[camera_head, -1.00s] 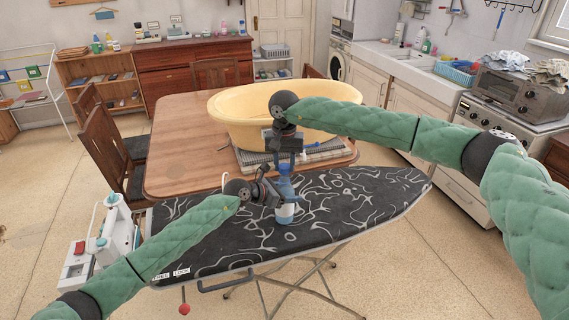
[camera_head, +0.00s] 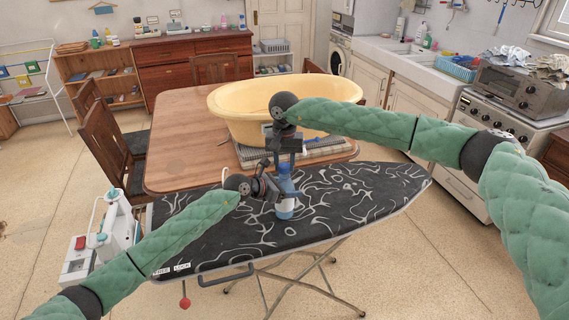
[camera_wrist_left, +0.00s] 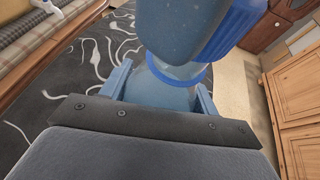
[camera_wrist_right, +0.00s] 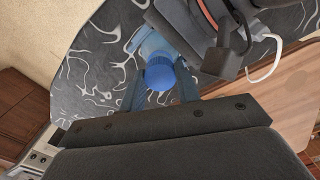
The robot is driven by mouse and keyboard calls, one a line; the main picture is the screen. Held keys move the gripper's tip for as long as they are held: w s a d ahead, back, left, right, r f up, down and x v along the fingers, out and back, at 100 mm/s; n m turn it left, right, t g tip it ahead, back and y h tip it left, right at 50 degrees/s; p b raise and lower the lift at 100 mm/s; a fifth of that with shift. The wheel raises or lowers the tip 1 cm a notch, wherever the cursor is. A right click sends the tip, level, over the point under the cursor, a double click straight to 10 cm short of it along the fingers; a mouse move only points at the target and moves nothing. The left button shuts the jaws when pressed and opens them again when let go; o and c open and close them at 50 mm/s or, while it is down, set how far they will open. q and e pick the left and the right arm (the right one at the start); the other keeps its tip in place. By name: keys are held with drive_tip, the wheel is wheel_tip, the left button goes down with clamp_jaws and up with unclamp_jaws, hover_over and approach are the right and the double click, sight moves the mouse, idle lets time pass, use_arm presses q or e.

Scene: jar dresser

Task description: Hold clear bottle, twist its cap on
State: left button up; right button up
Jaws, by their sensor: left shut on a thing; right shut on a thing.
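The clear bottle (camera_head: 285,208), bluish and see-through, is upright over the ironing board. My left gripper (camera_head: 277,190) is shut around its upper part from the left. The bottle shows between its fingers in the left wrist view (camera_wrist_left: 160,90). My right gripper (camera_head: 284,170) points down from above and is shut on the blue cap (camera_wrist_right: 160,76), seen from its top between the fingers in the right wrist view. The cap is in line with the bottle top. The fingers partly hide the join, so I cannot tell how far the cap is seated.
The dark patterned ironing board (camera_head: 360,190) lies below both grippers, with free room to the right. A wooden table (camera_head: 180,150) behind it bears a yellow tub (camera_head: 235,110). A white and teal appliance (camera_head: 105,235) stands at the left.

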drive_tip(key=shift+f, duration=0.5)
